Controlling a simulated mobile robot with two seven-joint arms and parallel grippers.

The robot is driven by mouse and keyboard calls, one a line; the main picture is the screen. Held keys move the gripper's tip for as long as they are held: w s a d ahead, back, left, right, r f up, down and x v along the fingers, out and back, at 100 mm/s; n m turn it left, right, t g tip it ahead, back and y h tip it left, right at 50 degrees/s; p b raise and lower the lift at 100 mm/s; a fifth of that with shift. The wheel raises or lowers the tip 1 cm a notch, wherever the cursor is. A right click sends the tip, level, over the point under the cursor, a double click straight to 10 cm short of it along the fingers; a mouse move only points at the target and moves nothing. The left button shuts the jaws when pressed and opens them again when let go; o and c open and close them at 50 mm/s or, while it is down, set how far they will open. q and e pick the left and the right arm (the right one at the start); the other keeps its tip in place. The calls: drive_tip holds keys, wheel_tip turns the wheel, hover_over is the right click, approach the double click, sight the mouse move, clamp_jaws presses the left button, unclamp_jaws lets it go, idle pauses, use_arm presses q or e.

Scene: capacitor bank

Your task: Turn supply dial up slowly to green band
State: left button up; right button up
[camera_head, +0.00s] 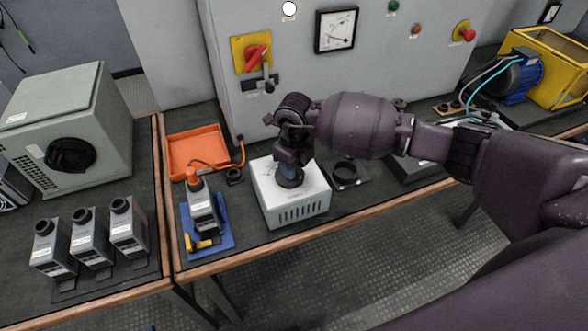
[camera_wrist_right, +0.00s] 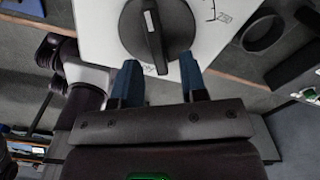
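The supply is a white box (camera_head: 305,203) with slots in its front, standing on the bench. Its round black dial (camera_head: 290,182) is on top, partly hidden by my right gripper (camera_head: 291,168) in the head view. In the right wrist view the dial (camera_wrist_right: 178,28) has a raised grip bar across it. The two blue fingertips of the right gripper (camera_wrist_right: 161,68) are apart at the dial's near edge, with nothing clamped between them. Contact cannot be told. A square meter (camera_head: 337,30) on the grey cabinet has a little green on its scale; its reading is too small to tell. My left gripper is not visible.
An orange tray (camera_head: 197,151) and a grey unit on a blue base (camera_head: 218,236) stand left of the supply. A black ring (camera_head: 345,173) lies close on its right. The cabinet has a red switch on a yellow plate (camera_head: 252,53). The bench's wooden front edge is near.

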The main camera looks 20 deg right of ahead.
drive_tip(key=shift+f, duration=0.95)
clamp_jaws()
drive_tip(key=shift+a+r+m+p, duration=0.15)
drive_tip(key=shift+m+p, duration=0.55)
drive_tip(key=shift+m, duration=0.5)
drive_tip(key=shift+s+a+m+p, duration=0.15)
drive_tip(key=shift+m+p, duration=0.25)
drive_tip(key=shift+m, duration=0.45)
drive_tip(key=shift+w+a+m+p, duration=0.1)
drive_tip(key=shift+m+p, duration=0.3)
drive_tip(key=shift+m, duration=0.45)
